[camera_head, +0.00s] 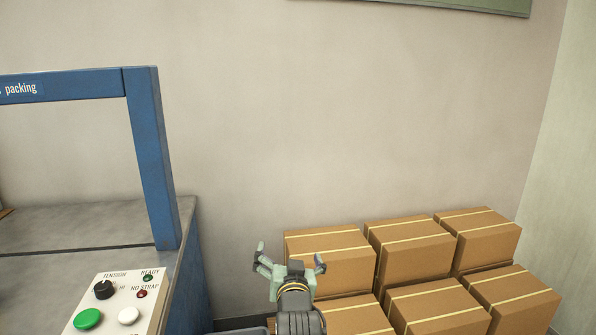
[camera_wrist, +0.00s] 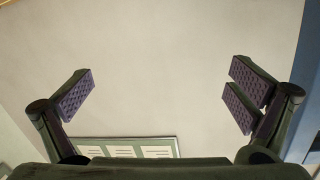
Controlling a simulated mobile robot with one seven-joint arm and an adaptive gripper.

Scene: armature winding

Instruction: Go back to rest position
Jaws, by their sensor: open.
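My gripper (camera_head: 290,262) shows at the bottom middle of the head view, in front of the stacked boxes from this viewpoint. Its fingers are spread apart and hold nothing. In the wrist view, my gripper (camera_wrist: 163,92) has its purple padded fingertips wide apart at left and right. Only bare wall shows between them, with a green-framed board (camera_wrist: 128,147) at the bottom. No object is touching the fingers.
Several strapped cardboard boxes (camera_head: 408,250) stand in rows at the lower right. A blue-framed packing machine (camera_head: 152,160) stands at the left, with a control panel (camera_head: 118,302) bearing knobs and buttons. Plain wall (camera_head: 350,110) fills the back.

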